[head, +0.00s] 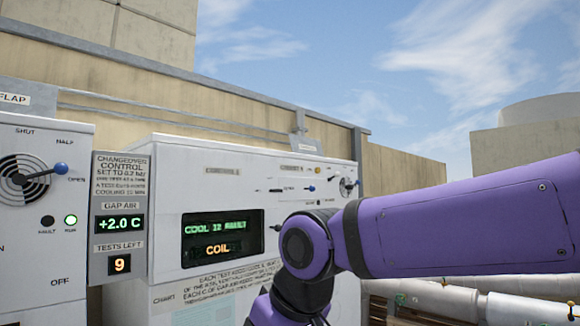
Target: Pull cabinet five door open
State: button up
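A white condenser cabinet (172,170) stands in the middle of the head view. Its dark display (222,238) reads "COOL 12 FAULT", or close to it, and "COIL". Small labels on its top edge are too blurred to read, so I cannot tell whether it is cabinet five. No open door shows on it; a door handle cannot be made out. My purple arm crosses in front of its right and lower part and hides some of it. My gripper is outside the picture, below the bottom edge or hidden by the arm.
Another white cabinet (35,215) with a round vent and blue-knobbed lever stands at left. A grey panel (120,170) between them shows "+2.0 C" and "9" tests left. A beige wall (130,75) runs behind. Pale pipes (500,305) lie at lower right.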

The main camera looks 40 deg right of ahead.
aim_at(188, 180)
jog(key=i+l, duration=0.2)
jog(key=i, duration=0.3)
jog(key=i+l+z, duration=0.15)
jog(key=i, duration=0.3)
